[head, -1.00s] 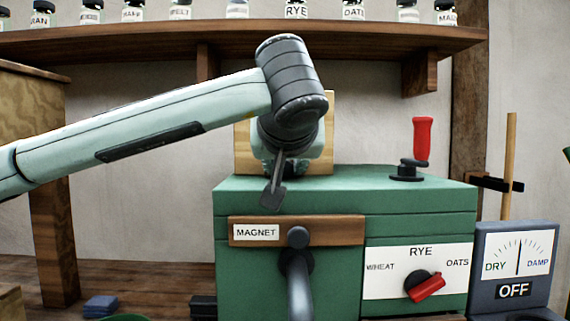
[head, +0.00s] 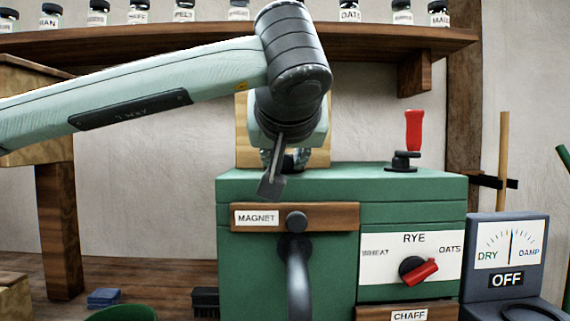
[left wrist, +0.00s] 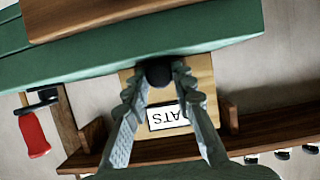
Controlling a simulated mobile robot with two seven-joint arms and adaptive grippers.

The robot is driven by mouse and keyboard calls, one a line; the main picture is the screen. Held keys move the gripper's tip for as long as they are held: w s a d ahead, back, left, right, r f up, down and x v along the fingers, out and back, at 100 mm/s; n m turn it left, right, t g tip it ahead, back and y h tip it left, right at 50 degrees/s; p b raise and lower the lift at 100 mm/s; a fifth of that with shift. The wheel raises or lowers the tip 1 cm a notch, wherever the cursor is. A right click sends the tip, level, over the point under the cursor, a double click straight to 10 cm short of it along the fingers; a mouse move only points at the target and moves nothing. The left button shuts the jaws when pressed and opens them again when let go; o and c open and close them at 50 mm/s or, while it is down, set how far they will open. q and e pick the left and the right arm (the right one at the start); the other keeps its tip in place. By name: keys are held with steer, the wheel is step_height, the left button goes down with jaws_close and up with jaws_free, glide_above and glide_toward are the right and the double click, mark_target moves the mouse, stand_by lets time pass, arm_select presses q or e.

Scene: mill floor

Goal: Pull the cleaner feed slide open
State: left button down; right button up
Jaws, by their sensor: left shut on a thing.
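The green cleaner (head: 285,190) stands in the middle of the head view. A pale wooden board (head: 241,130) rises behind its top, mostly hidden by my left arm. My left gripper (head: 285,160) is low over the cleaner's top. In the left wrist view the left fingertips (left wrist: 160,84) are shut on the knob. I cannot tell how far the slide is out. My right gripper is not in view.
The magnet drawer (head: 330,217), red selector (head: 419,271) and chaff drawer (head: 374,313) are on the cleaner's front. A red-handled crank (head: 414,130) stands on top. A dry/damp meter (head: 505,285) is at right. A shelf (head: 150,44) with several jars runs above.

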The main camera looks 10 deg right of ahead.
arm_select(q)
steer(key=shift+s+f, duration=0.1)
steer(key=shift+s, duration=0.05)
steer(key=c, duration=1.3)
jaws_free()
steer(key=shift+s, duration=0.1)
steer(key=v, duration=1.2)
steer(key=shift+a, duration=0.1)
